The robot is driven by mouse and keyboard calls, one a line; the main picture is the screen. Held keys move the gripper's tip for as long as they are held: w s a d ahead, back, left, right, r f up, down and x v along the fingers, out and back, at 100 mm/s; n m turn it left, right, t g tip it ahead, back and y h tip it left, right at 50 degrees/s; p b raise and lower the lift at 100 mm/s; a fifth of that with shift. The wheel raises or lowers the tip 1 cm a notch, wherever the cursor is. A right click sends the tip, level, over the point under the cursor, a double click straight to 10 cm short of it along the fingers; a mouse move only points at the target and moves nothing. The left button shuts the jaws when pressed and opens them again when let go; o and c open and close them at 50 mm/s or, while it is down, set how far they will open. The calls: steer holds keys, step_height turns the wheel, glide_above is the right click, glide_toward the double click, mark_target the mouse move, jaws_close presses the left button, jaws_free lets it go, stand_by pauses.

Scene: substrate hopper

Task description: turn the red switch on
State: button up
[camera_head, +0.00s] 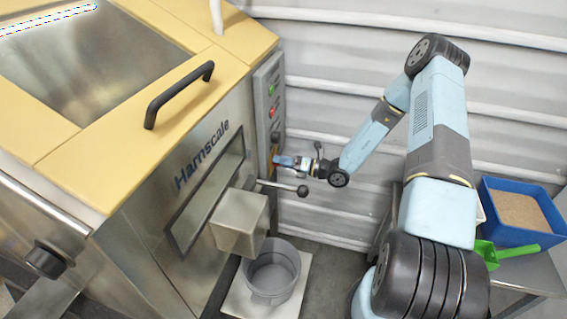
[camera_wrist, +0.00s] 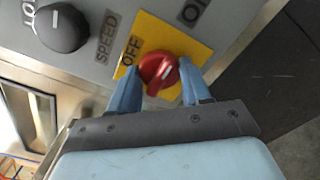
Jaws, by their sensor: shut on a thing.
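The red switch (camera_wrist: 158,74) is a round rotary knob on a yellow plate (camera_wrist: 190,50) on the grey control panel. In the head view my gripper (camera_head: 283,161) reaches the lower part of the panel, and the knob is hidden there.
A black speed knob (camera_wrist: 62,28) sits left of the switch. Green (camera_head: 272,90) and red (camera_head: 271,112) buttons are higher on the panel. A lever with a black ball (camera_head: 302,190) sticks out below my gripper. A grey bucket (camera_head: 272,272) stands under the spout (camera_head: 238,222).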

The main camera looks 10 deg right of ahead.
steer(key=shift+a, duration=0.1)
stand_by(0.3)
steer(key=o, duration=1.1)
steer(key=shift+c, duration=0.2)
steer(key=v, duration=1.4)
steer(key=shift+w+f, duration=0.1)
